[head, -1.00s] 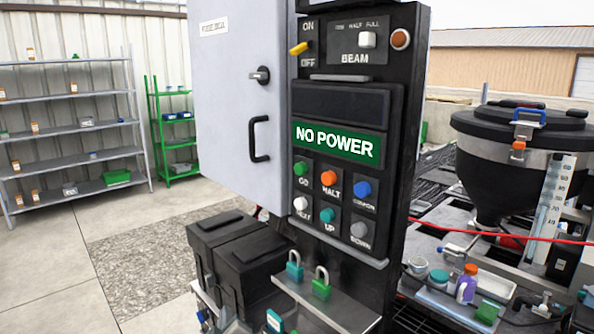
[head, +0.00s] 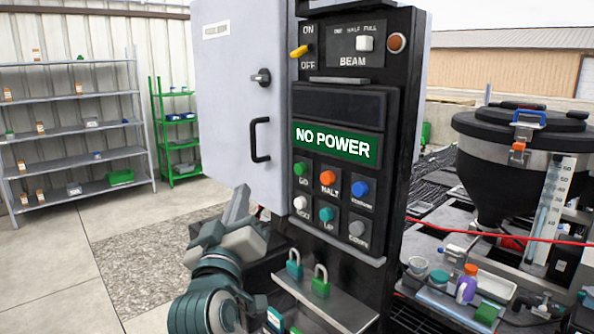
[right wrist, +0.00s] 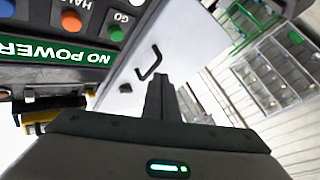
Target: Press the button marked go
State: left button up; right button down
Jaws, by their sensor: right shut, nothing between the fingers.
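The green button marked GO (head: 301,168) is at the upper left of the button block on the black control panel (head: 400,130), just under the green display (head: 338,143) reading NO POWER. It also shows in the right wrist view (right wrist: 117,33), at the top, beyond and left of the fingers. My right gripper (head: 241,192) is shut and empty, in front of the lower cabinet, below and left of the button and apart from it. Its closed fingers (right wrist: 160,92) show in the right wrist view. My left gripper is not in view.
An orange button (head: 328,178) marked HALT is right beside GO; a white button (head: 300,203) is below it. A yellow ON/OFF lever (head: 299,51) is above. The cabinet door handle (head: 260,139) sticks out at left. Two padlocks (head: 320,282) stand on the shelf below.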

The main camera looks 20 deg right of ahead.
aim_at(299, 169)
jog(key=shift+s+d+r+m+h, duration=0.2)
jog(key=shift+s+r, duration=0.25)
jog(key=shift+r, duration=0.1)
jog(key=shift+s+d+r+m+h, duration=0.2)
jog(key=shift+s+r, duration=0.25)
jog(key=shift+r, duration=0.1)
jog(key=shift+d, duration=0.15)
jog(key=w+d+p, duration=0.1)
jog(key=w+d, duration=0.2)
jog(key=d, duration=0.5)
jog(key=shift+d, duration=0.1)
dwell(1.8)
jog(key=shift+w+d, duration=0.15)
jog(key=shift+d, duration=0.1)
